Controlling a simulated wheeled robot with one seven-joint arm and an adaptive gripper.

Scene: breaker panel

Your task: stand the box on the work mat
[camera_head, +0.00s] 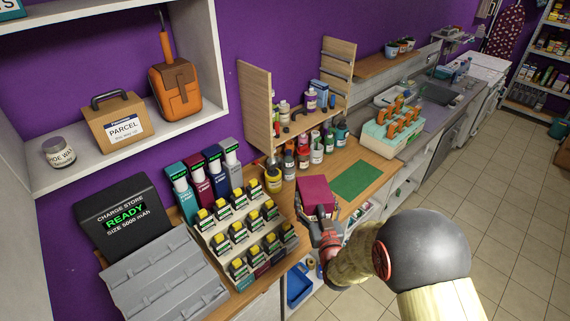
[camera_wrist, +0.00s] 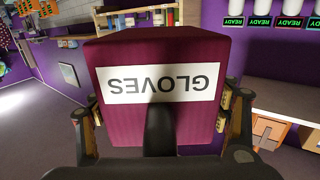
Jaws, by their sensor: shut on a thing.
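The box (camera_head: 317,193) is maroon and sits in my gripper (camera_head: 322,222), just left of the work mat in the head view. In the wrist view the box (camera_wrist: 195,125) fills the middle, between my two fingers (camera_wrist: 160,118). Its white GLOVES label reads upside down there. My gripper is shut on the box's sides. The work mat (camera_head: 357,180) is a flat green rectangle on the wooden counter, with nothing on it. I cannot tell the gap between the box's underside and the counter.
Several bottles and jars (camera_head: 304,158) stand behind the mat, below a wooden rack (camera_head: 257,105). A pale teal caddy with orange handles (camera_head: 390,132) stands beyond the mat. Left of the box is a stepped rack of yellow-topped items (camera_head: 240,235). Open tiled floor (camera_head: 500,220) lies at right.

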